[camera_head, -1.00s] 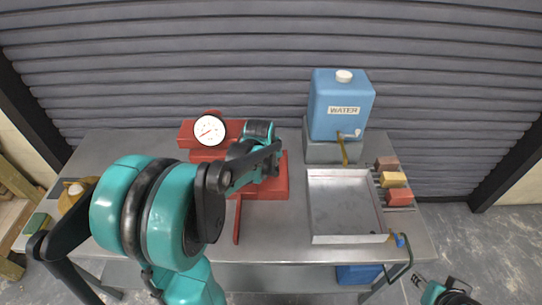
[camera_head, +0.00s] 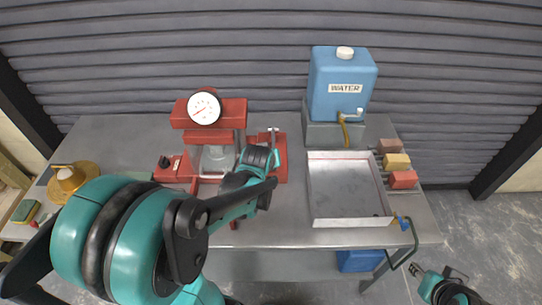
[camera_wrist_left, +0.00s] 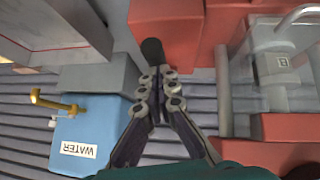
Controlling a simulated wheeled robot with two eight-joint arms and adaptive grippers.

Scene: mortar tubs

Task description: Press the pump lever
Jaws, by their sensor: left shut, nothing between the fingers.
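The red press (camera_head: 232,108) with a white dial gauge (camera_head: 204,107) stands at the back left of the table. A red bar (camera_head: 234,225), perhaps the pump lever, shows at its front, mostly hidden by my left arm. In the left wrist view my left gripper (camera_wrist_left: 154,76) is shut and empty beside a red block of the press (camera_wrist_left: 180,30). A dark rounded end (camera_wrist_left: 152,50) shows at the fingertips; I cannot tell whether it is the lever's grip. In the head view my left wrist covers the press's right front. My right gripper (camera_head: 416,270) is low at the right, off the table.
A metal tray (camera_head: 348,222) lies right of the press, with a blue water tank (camera_head: 342,85) behind it. Coloured blocks (camera_head: 397,161) stand at the right edge. A small red box with a black knob (camera_head: 164,162) is left of the press.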

